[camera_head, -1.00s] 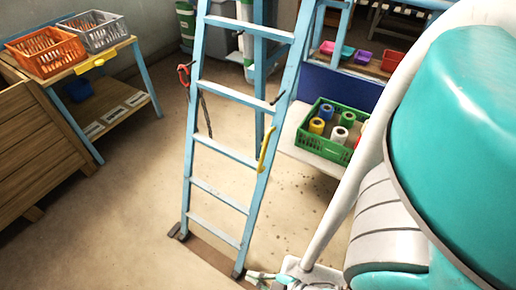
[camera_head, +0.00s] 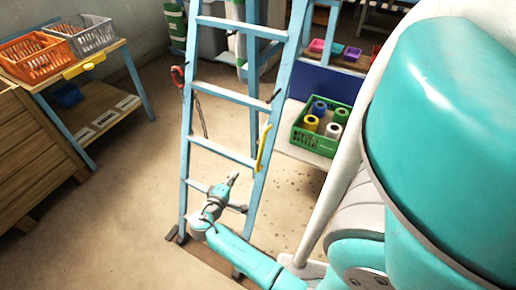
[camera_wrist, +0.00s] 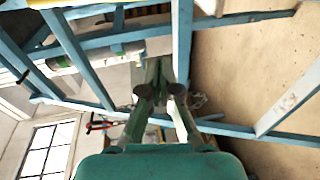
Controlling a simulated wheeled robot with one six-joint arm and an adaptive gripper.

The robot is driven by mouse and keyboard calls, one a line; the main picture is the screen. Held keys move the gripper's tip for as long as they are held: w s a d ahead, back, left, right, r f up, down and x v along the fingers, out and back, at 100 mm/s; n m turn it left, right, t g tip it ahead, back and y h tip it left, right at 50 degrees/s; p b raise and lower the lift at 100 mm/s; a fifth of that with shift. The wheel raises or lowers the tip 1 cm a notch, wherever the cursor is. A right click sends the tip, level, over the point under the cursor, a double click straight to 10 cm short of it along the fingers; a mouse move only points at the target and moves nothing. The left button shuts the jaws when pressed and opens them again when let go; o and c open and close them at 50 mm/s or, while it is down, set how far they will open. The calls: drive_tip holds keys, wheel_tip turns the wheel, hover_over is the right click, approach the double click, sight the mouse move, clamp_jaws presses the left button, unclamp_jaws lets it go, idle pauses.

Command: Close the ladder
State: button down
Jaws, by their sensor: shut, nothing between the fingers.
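A light-blue ladder (camera_head: 187,150) stands upright on the floor in the middle of the head view. A blue rear leg (camera_head: 253,85) shows behind its front rails. A yellow handle (camera_head: 264,148) sits on the right rail, and a red hook with a chain (camera_head: 178,76) hangs at the left rail. Blue ladder beams (camera_wrist: 85,62) cross the wrist view. My gripper (camera_head: 234,177) is shut and empty, in front of the lower rungs between the rails; I cannot tell if it touches them. Its closed fingers also show in the wrist view (camera_wrist: 165,75).
A wooden table (camera_head: 108,52) at the left holds an orange crate (camera_head: 38,70) and a grey crate (camera_head: 88,45). A green crate (camera_head: 325,150) with several spools stands on a low shelf right of the ladder. The floor left of the ladder is clear.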

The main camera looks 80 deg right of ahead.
drive_tip(key=d+r+g, duration=0.1)
drive_tip(key=d, duration=0.3)
drive_tip(key=s+d+r+m+g, duration=0.1)
drive_tip(key=d+r, duration=0.1)
drive_tip(key=d, duration=0.2)
drive_tip(key=s+d+r+m+g, duration=0.1)
drive_tip(key=d, duration=0.3)
drive_tip(key=shift+d+r+g+h, duration=0.1)
drive_tip(key=shift+r+g+h, duration=0.2)
drive_tip(key=shift+r+h, duration=0.1)
drive_tip(key=s, duration=0.3)
drive_tip(key=shift+s+f, duration=0.1)
drive_tip(key=shift+f, duration=0.1)
drive_tip(key=shift+s, duration=0.5)
